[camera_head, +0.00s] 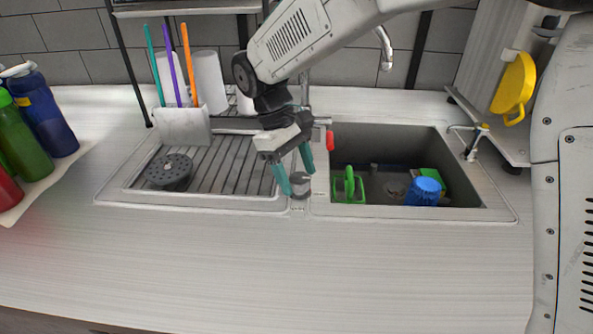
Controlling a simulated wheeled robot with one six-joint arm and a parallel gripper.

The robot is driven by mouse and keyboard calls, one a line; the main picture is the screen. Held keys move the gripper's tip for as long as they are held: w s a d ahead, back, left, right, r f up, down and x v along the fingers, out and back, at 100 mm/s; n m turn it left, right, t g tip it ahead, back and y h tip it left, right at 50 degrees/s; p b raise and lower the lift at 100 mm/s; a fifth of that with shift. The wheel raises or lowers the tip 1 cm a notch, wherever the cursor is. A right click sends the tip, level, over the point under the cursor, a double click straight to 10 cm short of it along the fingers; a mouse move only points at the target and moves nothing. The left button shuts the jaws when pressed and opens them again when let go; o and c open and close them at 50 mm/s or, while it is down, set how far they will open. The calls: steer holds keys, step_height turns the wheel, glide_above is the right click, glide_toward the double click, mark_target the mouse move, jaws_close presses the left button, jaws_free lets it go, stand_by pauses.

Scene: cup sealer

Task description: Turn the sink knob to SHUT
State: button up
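A small grey round knob (300,187) sits on the sink's strip between the drainboard and the basin. Small markings are printed in front of it, too small to read. My gripper (299,182) points down over the knob with its two teal fingers apart. One fingertip is at the knob's left side and the other is at its upper right. I cannot tell whether either finger touches the knob. The knob's exact turn position cannot be made out. The sink (500,213) is set into the light counter.
The basin holds a green-handled item (349,186) and a blue scrubber (424,191). A dark perforated disc (169,170) lies on the drainboard. A utensil holder (183,127) stands behind it. A red-tipped lever (330,141) is close right of my gripper. The front counter (290,275) is clear.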

mark_target(294, 178)
steer(key=v, duration=0.7)
steer(key=shift+a+r, duration=0.2)
steer(key=shift+r, duration=0.15)
steer(key=shift+w, duration=0.15)
steer(key=shift+s+d+f+m, duration=0.5)
steer(key=shift+s+d+f, duration=0.5)
steer(key=shift+s+f, duration=0.15)
steer(key=s+d+r+m+t+y, duration=0.1)
steer(key=s+d+m, duration=0.2)
steer(key=s+d, duration=0.4)
steer(key=s+d+r+m+t+y, duration=0.1)
steer(key=s+d+m, duration=0.3)
steer(key=d, duration=0.9)
steer(key=s+d+r+m+t+y, duration=0.1)
steer(key=s+d+m, duration=0.2)
steer(key=s+d, duration=0.7)
steer(key=shift+s+r+t+y, duration=0.15)
steer(key=shift+r+t+y, duration=0.15)
steer(key=shift+r+t, duration=0.1)
steer(key=shift+d, duration=0.1)
